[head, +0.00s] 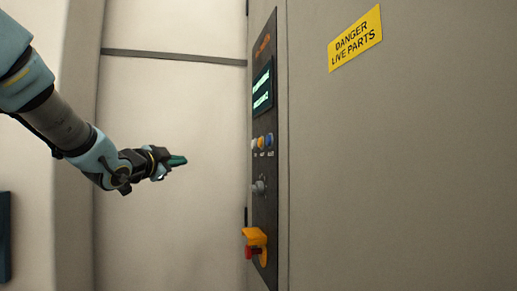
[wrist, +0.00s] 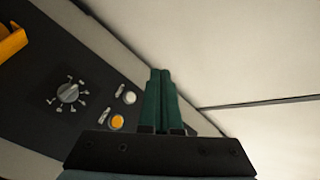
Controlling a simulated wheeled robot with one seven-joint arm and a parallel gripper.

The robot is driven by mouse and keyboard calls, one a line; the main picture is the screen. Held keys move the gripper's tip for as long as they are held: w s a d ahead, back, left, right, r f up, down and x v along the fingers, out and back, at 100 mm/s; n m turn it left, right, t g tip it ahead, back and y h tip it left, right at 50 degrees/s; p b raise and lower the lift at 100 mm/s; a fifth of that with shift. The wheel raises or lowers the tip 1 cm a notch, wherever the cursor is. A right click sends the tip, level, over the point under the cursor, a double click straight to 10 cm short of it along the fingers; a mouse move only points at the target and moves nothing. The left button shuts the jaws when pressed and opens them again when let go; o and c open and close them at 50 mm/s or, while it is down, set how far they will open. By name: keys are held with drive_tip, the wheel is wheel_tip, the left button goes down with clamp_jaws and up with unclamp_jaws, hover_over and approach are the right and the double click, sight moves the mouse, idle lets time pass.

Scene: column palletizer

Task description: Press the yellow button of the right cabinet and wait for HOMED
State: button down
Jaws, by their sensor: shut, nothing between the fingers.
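The yellow button (head: 261,143) sits in a row between a white button and a blue one on the dark control panel (head: 264,215) of the cabinet. In the wrist view the yellow button (wrist: 117,122) looks orange, with the white button (wrist: 129,97) beside it; the blue one does not show there. My gripper (head: 182,160) is shut and empty, its green fingers left of the panel and apart from it in the head view. The fingers (wrist: 161,75) also show in the wrist view. The display (head: 262,88) is lit, but its text is too small to read.
Below the buttons are a rotary knob (head: 259,187) and an orange handle (head: 255,237) with a red part, which sticks out from the panel. A yellow danger sign (head: 355,38) is on the cabinet face at right. The space between my gripper and the panel looks clear.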

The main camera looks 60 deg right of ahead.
sight(260, 143)
drive_tip(key=s+d+r+m+g+h, duration=0.3)
drive_tip(key=s+d+r+m+g, duration=0.1)
drive_tip(key=s, duration=0.4)
drive_tip(key=shift+d+r+m+b, duration=0.3)
drive_tip(key=shift+d+r+b, duration=0.05)
drive_tip(key=shift+d+r, duration=0.2)
drive_tip(key=shift+s, duration=0.15)
drive_tip(key=s+d+b, duration=0.1)
drive_tip(key=s+d, duration=0.4)
drive_tip(key=d, duration=0.1)
drive_tip(key=shift+s+d, duration=0.25)
drive_tip(key=shift+d, duration=0.15)
drive_tip(key=shift+s+d, duration=0.1)
idle(1.2)
drive_tip(key=shift+s+d+b, duration=0.15)
drive_tip(key=shift+d+b, duration=0.1)
drive_tip(key=shift+b, duration=0.15)
